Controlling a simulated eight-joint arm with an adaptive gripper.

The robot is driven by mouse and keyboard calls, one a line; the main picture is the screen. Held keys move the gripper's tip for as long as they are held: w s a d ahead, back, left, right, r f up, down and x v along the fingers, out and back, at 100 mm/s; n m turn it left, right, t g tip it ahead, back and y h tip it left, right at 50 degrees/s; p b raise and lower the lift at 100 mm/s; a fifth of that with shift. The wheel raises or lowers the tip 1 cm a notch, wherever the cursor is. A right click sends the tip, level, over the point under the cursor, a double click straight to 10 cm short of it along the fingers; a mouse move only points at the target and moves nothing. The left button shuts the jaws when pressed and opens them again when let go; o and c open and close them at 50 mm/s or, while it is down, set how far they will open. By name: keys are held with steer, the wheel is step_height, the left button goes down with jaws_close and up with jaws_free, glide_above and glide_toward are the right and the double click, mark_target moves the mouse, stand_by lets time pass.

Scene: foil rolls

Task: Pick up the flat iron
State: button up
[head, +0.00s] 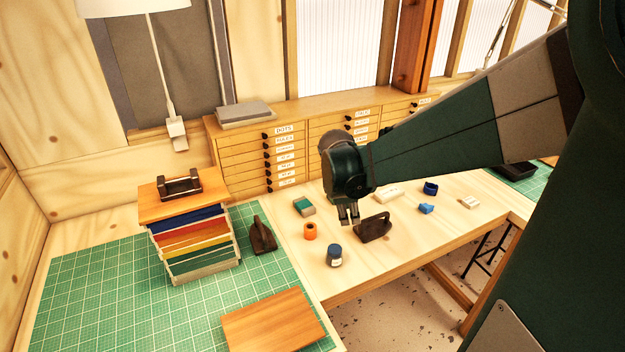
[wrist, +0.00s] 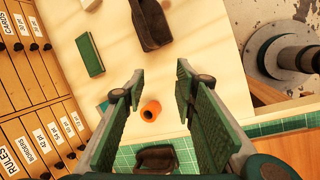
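Two dark brown flat irons are in view. One flat iron (head: 373,229) rests on the pale wooden bench, just right of my gripper (head: 349,214) in the head view. The other flat iron (head: 261,238) stands on the green cutting mat to the left. In the wrist view, one iron (wrist: 150,24) is at the top, beyond the fingertips, and another iron (wrist: 157,158) is at the bottom, partly cut off behind the gripper's base. My gripper points down above the bench. In the wrist view its fingers (wrist: 159,75) are apart with nothing held between them.
A stack of coloured trays (head: 193,250) and a wooden board (head: 273,322) sit on the mat (head: 90,290). Labelled drawers (head: 240,165) line the back.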

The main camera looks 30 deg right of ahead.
mark_target(374, 216)
steer(key=w+d+f+n+p, duration=0.1)
steer(key=d, duration=0.2)
steer(key=w+d+f+n+g+p, duration=0.1)
steer(key=d+n+p, duration=0.1)
steer(key=d, duration=0.1)
steer(key=w+d+f+n+g+p, duration=0.1)
steer(key=d+p, duration=0.1)
steer(key=d, duration=0.2)
steer(key=shift+w+f+h, duration=0.15)
steer(key=shift+f+h, duration=0.05)
steer(key=shift+h, duration=0.2)
steer(key=shift+d+f+n, duration=0.25)
steer(key=shift+d+n, duration=0.1)
steer(key=shift+n, duration=0.05)
steer(key=shift+d+f, duration=0.1)
steer(key=shift+f, duration=0.05)
steer(key=shift+x, duration=1.2)
steer(key=shift+d+f, duration=0.1)
steer(key=shift+f, duration=0.05)
steer(key=shift+p+x, duration=0.5)
steer(key=shift+x, duration=1.9)
